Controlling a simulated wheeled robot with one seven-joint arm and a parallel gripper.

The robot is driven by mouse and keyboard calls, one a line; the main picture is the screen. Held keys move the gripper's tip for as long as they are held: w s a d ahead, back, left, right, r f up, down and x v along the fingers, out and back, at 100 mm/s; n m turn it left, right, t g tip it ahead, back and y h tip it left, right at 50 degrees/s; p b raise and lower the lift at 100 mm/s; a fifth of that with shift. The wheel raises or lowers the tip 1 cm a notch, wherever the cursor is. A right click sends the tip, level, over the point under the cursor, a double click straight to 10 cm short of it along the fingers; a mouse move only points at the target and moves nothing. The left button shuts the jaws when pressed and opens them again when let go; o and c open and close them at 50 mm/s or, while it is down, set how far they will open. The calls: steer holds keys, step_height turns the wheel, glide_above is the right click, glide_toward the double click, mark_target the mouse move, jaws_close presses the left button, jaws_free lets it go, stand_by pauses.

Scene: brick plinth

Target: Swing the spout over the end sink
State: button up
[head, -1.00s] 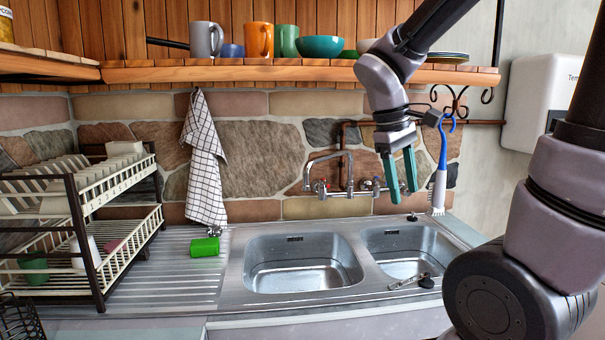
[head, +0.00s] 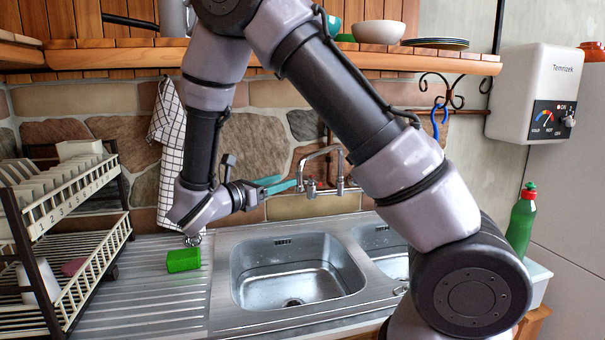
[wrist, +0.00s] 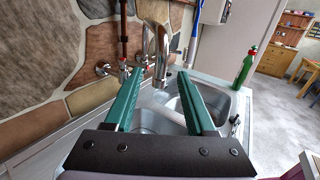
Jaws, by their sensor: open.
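The chrome spout (head: 322,152) arcs up from the wall tap and down to the left, its tip above the back of the left basin (head: 298,270). The smaller right basin (head: 380,240) is partly hidden by my arm. My gripper (head: 284,184) is level, left of the spout, with its teal fingers pointing right at the tap. In the wrist view the fingers are open with nothing held. The spout (wrist: 163,45) shows ahead, in line with the gap between the fingertips. I cannot tell whether a finger touches it.
A wooden shelf (head: 150,55) is above. A red pipe (wrist: 123,30) rises behind the tap. A green bottle (head: 521,222) stands at right.

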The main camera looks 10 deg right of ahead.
steer(key=x, duration=1)
steer(key=shift+d, duration=0.1)
jaws_close()
stand_by(1.1)
